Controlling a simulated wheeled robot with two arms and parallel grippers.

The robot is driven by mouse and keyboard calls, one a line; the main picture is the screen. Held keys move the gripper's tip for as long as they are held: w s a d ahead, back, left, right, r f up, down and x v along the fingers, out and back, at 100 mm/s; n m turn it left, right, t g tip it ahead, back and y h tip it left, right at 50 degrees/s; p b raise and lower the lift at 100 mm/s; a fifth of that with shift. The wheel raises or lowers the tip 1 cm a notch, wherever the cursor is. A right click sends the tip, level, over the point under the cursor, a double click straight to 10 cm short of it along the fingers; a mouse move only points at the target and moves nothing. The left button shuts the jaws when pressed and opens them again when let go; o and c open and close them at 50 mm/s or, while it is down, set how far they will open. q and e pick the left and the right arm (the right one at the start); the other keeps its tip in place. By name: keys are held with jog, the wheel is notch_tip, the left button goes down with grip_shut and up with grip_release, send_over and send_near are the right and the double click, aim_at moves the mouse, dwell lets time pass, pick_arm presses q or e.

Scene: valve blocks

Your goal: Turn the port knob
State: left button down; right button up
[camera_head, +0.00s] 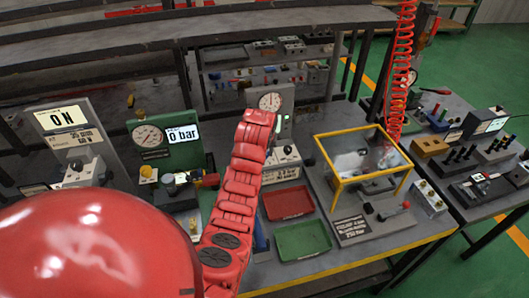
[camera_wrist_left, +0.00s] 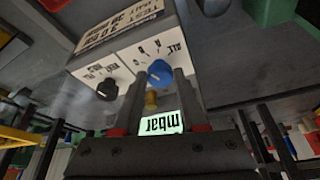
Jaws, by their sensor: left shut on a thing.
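In the left wrist view a blue knob (camera_wrist_left: 158,73) with a white pointer line sits on the white face of a test unit (camera_wrist_left: 125,62). Lettering, including "A", "B" and "ALL", curves around it. My left gripper (camera_wrist_left: 160,78) has its two fingers on either side of this knob and is shut on it. A black knob (camera_wrist_left: 107,90) is on the same face, apart from the fingers. In the head view the white test unit (camera_head: 284,172) stands behind the trays, partly hidden by my red arm, which also hides the blue knob. My right gripper is in neither view.
A red tray (camera_head: 288,203) and a green tray (camera_head: 302,250) lie in front of the unit. A yellow-framed guard (camera_head: 318,150) stands to the right. A grey gauge panel (camera_head: 284,93) is behind; a green gauge stand (camera_head: 186,155) is to the left.

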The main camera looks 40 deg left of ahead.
pick_arm(q)
jog(key=shift+c, duration=2.2)
grip_release()
jog(key=shift+s+d+r+b, duration=0.15)
jog(key=shift+r+b, duration=0.15)
jog(key=shift+r, duration=0.25)
jog(key=b+v, duration=0.1)
jog(key=v, duration=0.2)
jog(key=shift+r, duration=0.25)
jog(key=p+v, duration=1)
jog(key=v, duration=0.2)
jog(key=shift+s+r, duration=0.15)
jog(key=shift+r, duration=0.2)
